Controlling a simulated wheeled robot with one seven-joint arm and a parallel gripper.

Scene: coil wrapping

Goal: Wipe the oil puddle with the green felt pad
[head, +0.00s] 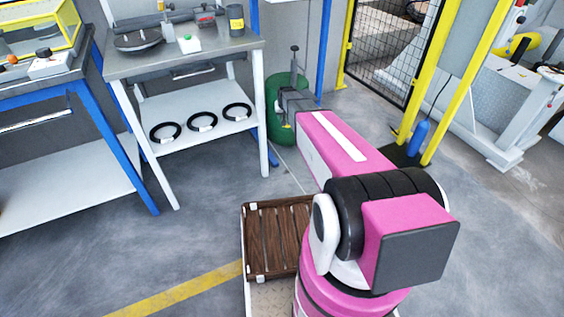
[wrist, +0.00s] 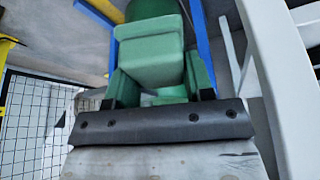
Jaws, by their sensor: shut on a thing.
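My gripper (wrist: 162,86) is shut on a green block-shaped piece, which I take to be the green felt pad (wrist: 152,48). The pad fills the upper middle of the wrist view, between the fingers. In the head view my gripper (head: 286,110) is in front of a green drum (head: 303,82), right of the grey workbench. The pad cannot be made out there against the drum. I cannot make out the oil puddle in either view.
The workbench (head: 190,62) carries a small green-and-white item (head: 189,43), a dark round pan (head: 138,40) and a dark can (head: 235,18). Black rings lie on its lower shelf (head: 225,135). A wooden slatted tray (head: 262,238) is close by. Yellow posts (head: 475,80) stand right.

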